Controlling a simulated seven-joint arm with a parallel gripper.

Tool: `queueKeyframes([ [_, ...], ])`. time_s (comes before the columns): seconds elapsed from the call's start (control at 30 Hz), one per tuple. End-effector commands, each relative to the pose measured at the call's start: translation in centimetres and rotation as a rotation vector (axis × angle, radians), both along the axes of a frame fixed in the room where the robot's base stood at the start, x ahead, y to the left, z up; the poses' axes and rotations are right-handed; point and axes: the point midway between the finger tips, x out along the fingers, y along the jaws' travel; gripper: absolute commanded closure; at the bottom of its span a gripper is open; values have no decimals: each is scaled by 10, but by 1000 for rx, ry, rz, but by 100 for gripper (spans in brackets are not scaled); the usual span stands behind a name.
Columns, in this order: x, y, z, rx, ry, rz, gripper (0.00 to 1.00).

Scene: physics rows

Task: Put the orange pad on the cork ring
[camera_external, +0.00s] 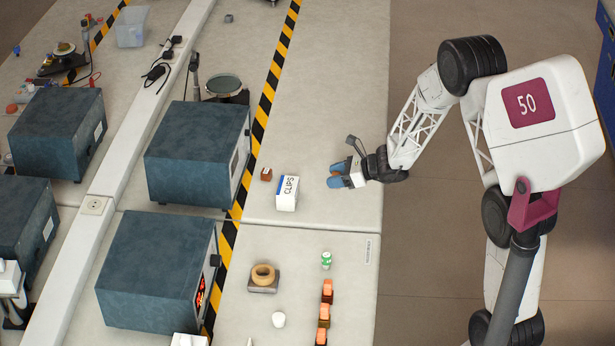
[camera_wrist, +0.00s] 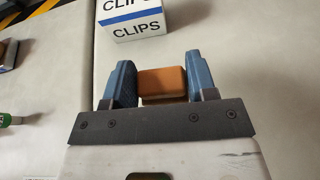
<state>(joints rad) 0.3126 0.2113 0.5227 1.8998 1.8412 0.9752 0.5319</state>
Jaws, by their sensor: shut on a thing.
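The orange pad (camera_wrist: 163,85) is a small rounded block between the two blue fingers of my gripper (camera_wrist: 160,84) in the wrist view. My gripper is shut on it. In the external view my gripper (camera_external: 338,175) is low over the right part of the light table, and the pad is mostly hidden by the fingers. I cannot tell whether the pad touches the table. The cork ring (camera_external: 263,272) is a tan ring lying on a grey square base (camera_external: 263,287), below and left of my gripper in the external view.
A white CLIPS box (camera_external: 287,194) stands left of my gripper, with a small brown block (camera_external: 266,174) beyond it. Dark blue boxes (camera_external: 160,270) line the left.

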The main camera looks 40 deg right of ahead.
Motion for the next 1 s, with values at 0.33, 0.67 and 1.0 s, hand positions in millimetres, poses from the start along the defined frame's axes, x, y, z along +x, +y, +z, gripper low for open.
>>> queueKeyframes([
  [0.33, -7, 17, 4, -1, -1, 19, 71],
  [0.67, -46, 88, 19, 0, -1, 95, 71],
  [1.0, -112, 176, 34, 1, -1, 201, 71],
])
